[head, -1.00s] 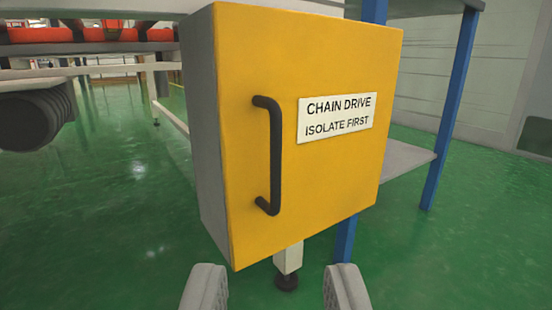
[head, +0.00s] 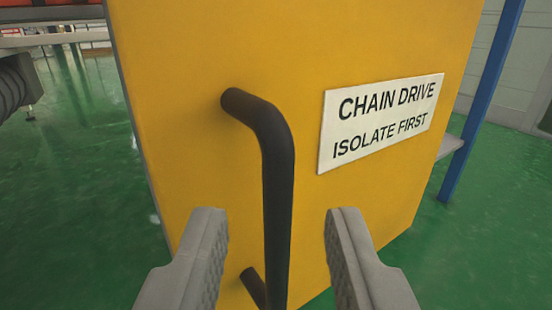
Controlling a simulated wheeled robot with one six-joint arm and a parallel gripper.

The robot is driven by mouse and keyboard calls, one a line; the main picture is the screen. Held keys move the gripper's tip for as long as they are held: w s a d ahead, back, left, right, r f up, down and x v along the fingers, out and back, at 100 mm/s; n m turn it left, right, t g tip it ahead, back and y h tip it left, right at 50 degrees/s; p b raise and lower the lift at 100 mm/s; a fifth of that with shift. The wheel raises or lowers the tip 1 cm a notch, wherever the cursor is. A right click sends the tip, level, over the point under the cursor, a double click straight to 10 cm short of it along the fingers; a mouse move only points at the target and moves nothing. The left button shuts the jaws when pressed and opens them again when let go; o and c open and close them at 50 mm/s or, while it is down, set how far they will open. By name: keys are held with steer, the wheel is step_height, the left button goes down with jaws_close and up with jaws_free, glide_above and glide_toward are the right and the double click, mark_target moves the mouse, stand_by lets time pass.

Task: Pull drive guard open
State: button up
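The drive guard is a yellow door (head: 185,110) that fills the middle of the head view, with a white "CHAIN DRIVE ISOLATE FIRST" label (head: 380,120) at its right. It looks shut. A black bar handle (head: 278,190) stands out from the door, upright, left of the label. My gripper (head: 276,225) is open, one grey finger on each side of the handle bar in the picture. I see a gap on both sides, wider on the right. The bar's lower part runs to the bottom edge of the view.
A blue post (head: 483,95) stands right of the guard. A dark ribbed cylinder (head: 20,85) is at the left edge. Green floor (head: 80,200) shows clear at the lower left and right.

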steer(key=shift+w, duration=1.05)
jaws_close()
